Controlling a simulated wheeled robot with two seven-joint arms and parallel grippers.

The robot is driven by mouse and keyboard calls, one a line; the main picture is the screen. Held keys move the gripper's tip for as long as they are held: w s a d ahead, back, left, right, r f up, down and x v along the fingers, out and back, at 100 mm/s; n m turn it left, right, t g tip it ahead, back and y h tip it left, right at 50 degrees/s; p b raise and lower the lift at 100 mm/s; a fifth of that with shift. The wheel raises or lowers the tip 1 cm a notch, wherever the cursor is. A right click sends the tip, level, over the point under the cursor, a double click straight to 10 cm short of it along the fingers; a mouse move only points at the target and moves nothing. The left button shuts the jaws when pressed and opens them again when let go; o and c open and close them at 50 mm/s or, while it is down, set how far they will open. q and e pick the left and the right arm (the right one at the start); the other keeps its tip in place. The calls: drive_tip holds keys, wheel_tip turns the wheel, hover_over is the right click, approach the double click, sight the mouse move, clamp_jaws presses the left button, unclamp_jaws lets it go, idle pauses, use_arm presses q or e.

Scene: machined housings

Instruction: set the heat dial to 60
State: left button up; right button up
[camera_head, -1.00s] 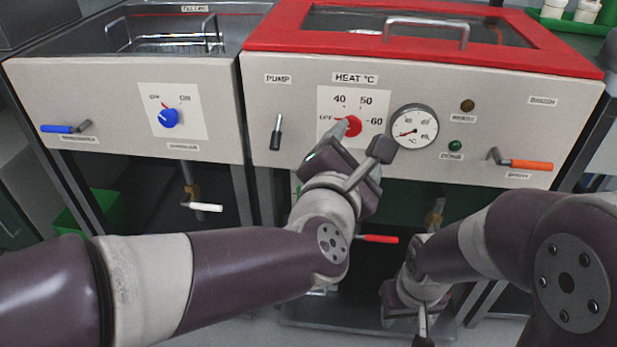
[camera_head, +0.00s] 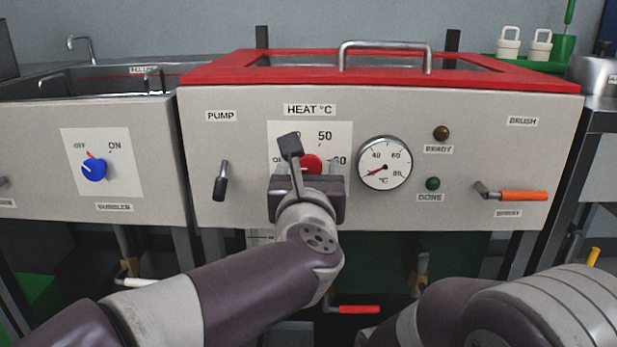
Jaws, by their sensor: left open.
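The red heat dial (camera_head: 312,163) sits on a white scale plate (camera_head: 338,134) under the "HEAT °C" label. My left gripper (camera_head: 308,172) is open in front of the dial, with a fingertip on either side of its lower part; I cannot tell whether they touch it. The wrist and a dark block on a stalk hide the dial's lower left, most of the "40" and part of "OFF". The "50" shows clearly and the "60" partly. Which way the dial points is unclear. My right arm shows at the lower right, its gripper out of view.
A round gauge (camera_head: 384,163) is right of the dial, its red needle low on the left. Nearby are the black pump lever (camera_head: 221,181), orange-handled spray lever (camera_head: 520,195), ready lamp (camera_head: 441,133) and done lamp (camera_head: 433,184). A blue bubbler knob (camera_head: 94,169) is at left.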

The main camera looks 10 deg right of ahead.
use_arm(q)
drive_tip(key=shift+w, duration=0.2)
drive_tip(key=c, duration=1)
